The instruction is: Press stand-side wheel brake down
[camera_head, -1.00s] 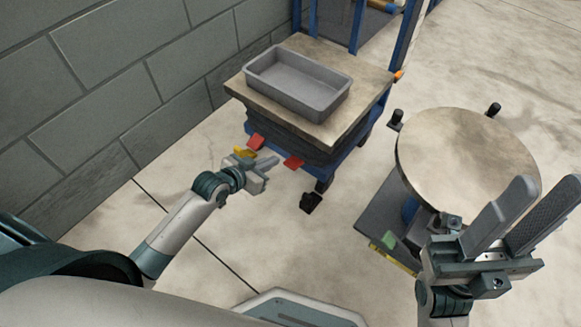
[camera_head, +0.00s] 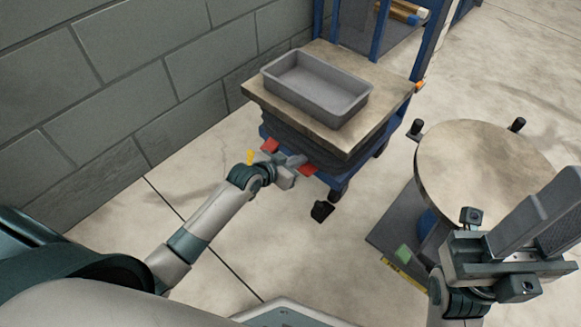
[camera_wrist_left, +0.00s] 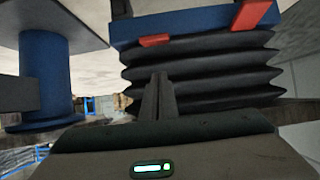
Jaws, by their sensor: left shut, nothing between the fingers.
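Two red brake tabs stick out from the near blue edge of the lift trolley. The stand-side one (camera_head: 307,170) is the right tab in the head view; in the left wrist view it is the left tab (camera_wrist_left: 155,41). The other tab (camera_head: 270,146) is partly beside my arm and also shows in the left wrist view (camera_wrist_left: 252,13). My left gripper (camera_head: 297,161) is shut and empty, its fingertips close by the stand-side tab. In the left wrist view the closed fingers (camera_wrist_left: 160,78) point toward it; contact cannot be told. My right gripper (camera_head: 540,215) is raised at the right, fingers apart.
The trolley has black bellows (camera_wrist_left: 200,75) and a wooden top (camera_head: 262,92) carrying a grey tray (camera_head: 318,106). A black pedal (camera_head: 321,211) is near the floor in front. A round-topped stand (camera_head: 480,160) is at right; a block wall (camera_head: 110,90) is at left.

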